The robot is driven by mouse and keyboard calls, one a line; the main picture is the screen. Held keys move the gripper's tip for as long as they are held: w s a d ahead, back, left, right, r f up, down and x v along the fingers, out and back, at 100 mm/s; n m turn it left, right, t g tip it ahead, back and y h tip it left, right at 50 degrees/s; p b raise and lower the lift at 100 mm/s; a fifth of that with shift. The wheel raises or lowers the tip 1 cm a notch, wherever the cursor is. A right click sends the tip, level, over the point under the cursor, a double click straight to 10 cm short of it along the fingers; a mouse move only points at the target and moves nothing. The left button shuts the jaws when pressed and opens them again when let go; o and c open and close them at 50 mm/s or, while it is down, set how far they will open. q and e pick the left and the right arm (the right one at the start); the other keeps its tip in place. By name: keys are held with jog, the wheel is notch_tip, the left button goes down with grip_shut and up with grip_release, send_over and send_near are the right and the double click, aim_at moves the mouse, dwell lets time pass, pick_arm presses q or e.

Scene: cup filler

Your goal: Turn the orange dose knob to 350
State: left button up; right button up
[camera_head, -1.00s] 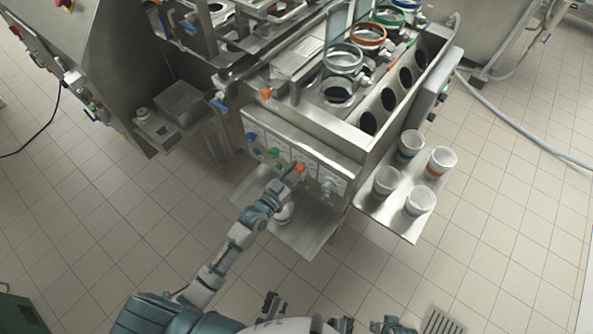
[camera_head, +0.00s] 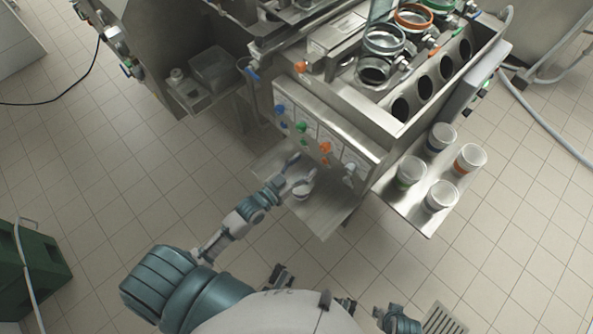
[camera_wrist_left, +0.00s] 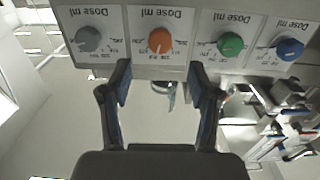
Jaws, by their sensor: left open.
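The orange dose knob (camera_head: 325,147) sits on the front panel (camera_head: 335,133) of the steel machine, between the green knob (camera_head: 302,126) and the grey knob (camera_head: 348,168). In the left wrist view, the orange knob (camera_wrist_left: 160,41) shows upside down on its dose label, whose small numbers are too blurred to read. My left gripper (camera_head: 297,165) is just in front of and below the panel. In its wrist view, the left gripper (camera_wrist_left: 160,85) is open and empty, with the orange knob between and beyond its fingertips, apart from them.
Several cups stand on the side tray (camera_head: 408,215) at the right. The blue knob (camera_wrist_left: 289,49) is at the row's end. The floor in front is clear.

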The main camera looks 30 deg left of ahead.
pick_arm(q)
jog(key=shift+v, duration=1.65)
jog(key=s+a+f+n+g+y+p, duration=0.15)
jog(key=s+f+g, duration=0.25)
jog(key=f, duration=0.6)
jog(key=s+f+g+y+p, duration=0.2)
jog(key=s+f+g+p, duration=0.1)
jog(key=f, duration=0.7)
jog(key=s+f+g+y+p, duration=0.1)
jog(key=s+f+g, duration=0.3)
jog(key=s+f, duration=0.3)
jog(key=s+f+g+y+p, duration=0.1)
jog(key=s+f+g, duration=0.3)
jog(key=s, duration=0.9)
notch_tip(320, 180, down, 3)
jog(key=shift+d+f+p, duration=0.15)
jog(key=shift+p, duration=0.3)
pick_arm(e)
jog(key=s+f, duration=0.1)
jog(key=f, duration=0.8)
jog(key=s+f, duration=0.2)
jog(key=f, duration=0.8)
jog(key=shift+s+d+f+g, duration=0.15)
jog(key=shift+s+g, duration=0.1)
jog(key=shift+g, duration=0.05)
pick_arm(q)
jog(key=shift+s+y, duration=0.1)
jog(key=shift+y, duration=0.15)
